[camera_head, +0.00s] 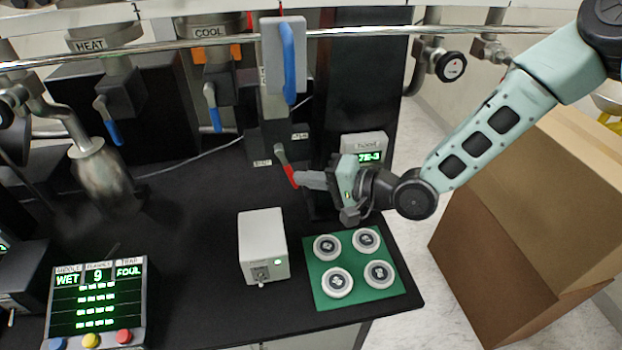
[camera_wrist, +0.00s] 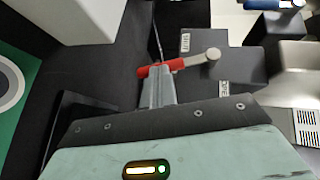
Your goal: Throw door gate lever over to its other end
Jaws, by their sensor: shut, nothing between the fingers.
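The lever with a red grip (camera_head: 287,166) and a grey metal arm stands on a dark block (camera_head: 268,143) at the back of the black bench. In the wrist view the red grip (camera_wrist: 150,70) lies across the tips of my fingers, and the grey arm runs right to a round end (camera_wrist: 211,54). My gripper (camera_head: 299,178) is shut with nothing between its fingers, its tips at the red grip on the near side. It also shows in the wrist view (camera_wrist: 160,82). I cannot tell whether the tips touch the grip.
A white box (camera_head: 263,247) and a green mat (camera_head: 325,289) with several round pucks stand in front. A readout box (camera_head: 365,150) is behind my gripper. Blue-handled levers (camera_head: 288,60) hang above from the pipes. A cardboard box (camera_head: 520,220) stands right of the bench.

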